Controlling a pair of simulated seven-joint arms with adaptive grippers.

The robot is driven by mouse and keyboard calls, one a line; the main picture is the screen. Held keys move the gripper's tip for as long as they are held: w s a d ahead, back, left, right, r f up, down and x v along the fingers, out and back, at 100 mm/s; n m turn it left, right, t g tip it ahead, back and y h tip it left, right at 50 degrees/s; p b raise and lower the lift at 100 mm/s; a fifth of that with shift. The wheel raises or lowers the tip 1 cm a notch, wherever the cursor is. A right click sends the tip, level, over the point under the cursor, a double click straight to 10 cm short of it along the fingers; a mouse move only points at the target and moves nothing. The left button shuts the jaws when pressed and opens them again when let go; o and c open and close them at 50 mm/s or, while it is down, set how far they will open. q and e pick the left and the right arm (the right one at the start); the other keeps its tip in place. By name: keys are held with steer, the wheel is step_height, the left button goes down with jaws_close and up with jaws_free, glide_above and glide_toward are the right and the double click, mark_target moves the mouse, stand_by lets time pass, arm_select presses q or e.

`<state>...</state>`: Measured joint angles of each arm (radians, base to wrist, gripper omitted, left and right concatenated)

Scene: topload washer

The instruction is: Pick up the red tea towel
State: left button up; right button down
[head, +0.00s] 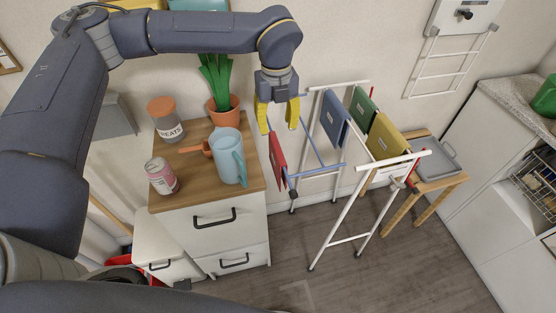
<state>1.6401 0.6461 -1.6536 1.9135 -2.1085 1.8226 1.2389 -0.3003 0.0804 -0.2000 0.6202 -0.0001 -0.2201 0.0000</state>
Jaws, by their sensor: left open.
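The red tea towel (277,158) hangs folded over a blue side bar at the left end of the white drying rack (346,213). It is near the right edge of the wooden-topped cabinet. My left gripper (277,117) has yellow fingers, points down and is open. In the picture its fingers are just above the red tea towel, with nothing between them. How far apart they are in depth I cannot tell. My right gripper is not in view.
Blue (335,117), green (363,110) and yellow (386,138) towels hang on the same rack. On the cabinet (193,191) stand a light-blue pitcher (227,154), a can (161,176), a canister (166,119) and a potted plant (224,113). Floor (400,267) in front is clear.

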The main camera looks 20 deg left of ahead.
mark_target(278, 158)
arm_select(q)
steer(key=f, duration=1.4)
steer(key=shift+w+f, duration=0.2)
steer(key=shift+f, duration=0.2)
jaws_close()
